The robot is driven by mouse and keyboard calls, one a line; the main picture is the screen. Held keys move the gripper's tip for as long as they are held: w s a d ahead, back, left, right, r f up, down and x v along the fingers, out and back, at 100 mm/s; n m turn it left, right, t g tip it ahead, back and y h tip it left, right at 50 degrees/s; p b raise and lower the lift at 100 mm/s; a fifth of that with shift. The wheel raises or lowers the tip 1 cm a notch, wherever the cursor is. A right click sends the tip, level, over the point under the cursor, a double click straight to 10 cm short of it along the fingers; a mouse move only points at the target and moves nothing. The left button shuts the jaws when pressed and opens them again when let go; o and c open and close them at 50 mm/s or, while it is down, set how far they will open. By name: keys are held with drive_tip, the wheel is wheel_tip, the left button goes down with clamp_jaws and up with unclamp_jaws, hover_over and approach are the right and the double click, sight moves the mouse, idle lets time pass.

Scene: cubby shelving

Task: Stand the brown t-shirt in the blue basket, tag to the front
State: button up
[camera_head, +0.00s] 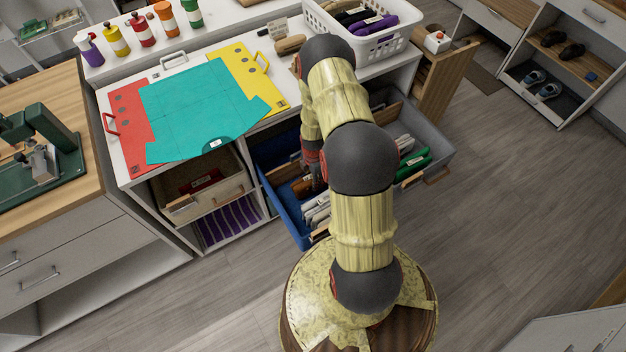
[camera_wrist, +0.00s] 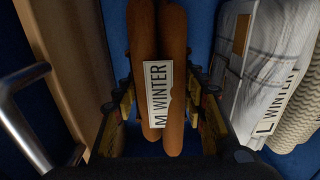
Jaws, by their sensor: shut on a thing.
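The brown t-shirt (camera_wrist: 173,30) is a folded upright bundle between the fingers of my gripper (camera_wrist: 160,98) in the wrist view. Its white tag (camera_wrist: 157,94) reads "M WINTER" and faces the wrist camera. My gripper is shut on the shirt from both sides. In the head view the blue basket (camera_head: 283,208) is below my arm, and my gripper (camera_head: 313,172) reaches down into it. A bit of the brown shirt (camera_head: 300,187) shows beside the gripper. Whether the shirt's lower edge touches the basket floor is hidden.
A grey plaid garment (camera_wrist: 262,55) tagged "L WINTER" and a beige knitted one (camera_wrist: 304,110) stand just right of the gripper. A wooden wall (camera_wrist: 62,65) and metal handle (camera_wrist: 22,110) are close on the left. A grey drawer (camera_head: 432,150) adjoins on the right.

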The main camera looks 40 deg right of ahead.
drive_tip(key=shift+f, duration=0.2)
drive_tip(key=o, duration=1.2)
drive_tip(key=shift+o, duration=0.2)
drive_tip(key=shift+r, duration=0.15)
